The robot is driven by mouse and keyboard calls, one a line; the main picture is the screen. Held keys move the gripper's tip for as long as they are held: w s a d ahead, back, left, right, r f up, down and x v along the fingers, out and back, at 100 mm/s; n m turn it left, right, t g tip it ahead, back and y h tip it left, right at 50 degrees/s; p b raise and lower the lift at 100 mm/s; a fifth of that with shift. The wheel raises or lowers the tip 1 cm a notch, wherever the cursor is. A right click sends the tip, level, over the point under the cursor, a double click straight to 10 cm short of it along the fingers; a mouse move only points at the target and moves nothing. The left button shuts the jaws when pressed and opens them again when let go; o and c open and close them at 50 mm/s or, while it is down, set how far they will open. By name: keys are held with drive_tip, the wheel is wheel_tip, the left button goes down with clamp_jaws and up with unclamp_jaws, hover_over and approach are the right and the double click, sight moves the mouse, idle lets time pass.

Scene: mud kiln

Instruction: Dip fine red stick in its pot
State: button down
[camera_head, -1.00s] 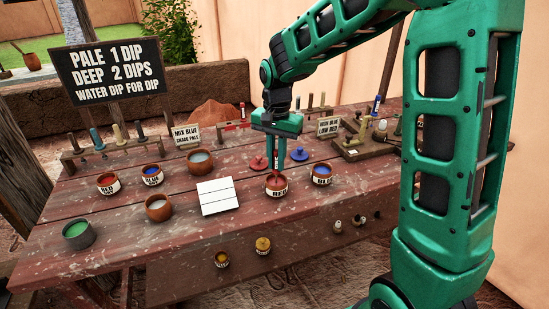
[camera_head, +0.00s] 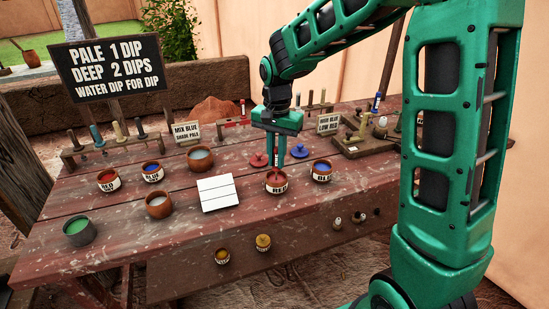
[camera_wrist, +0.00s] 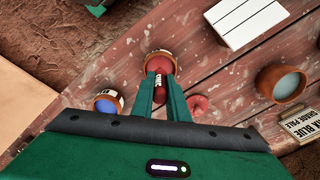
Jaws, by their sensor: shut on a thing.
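My gripper (camera_head: 277,162) is over the front red pot (camera_head: 276,184), a clay pot with a white "RED" label and red paint. It is shut on the fine red stick, which points down. In the wrist view the stick (camera_wrist: 158,86) shows between my two green fingers, with its lower end over the paint of the red pot (camera_wrist: 147,57). I cannot tell whether its tip touches the paint. A second red pot (camera_head: 108,183) stands at the far left. A red lid (camera_head: 258,160) lies behind the front pot.
A blue pot (camera_head: 321,173) stands close right of the red one, with a blue lid (camera_head: 300,152) behind. A white tile (camera_head: 218,194) lies to the left.

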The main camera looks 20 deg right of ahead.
drive_tip(key=shift+r, duration=0.1)
drive_tip(key=shift+r, duration=3.4)
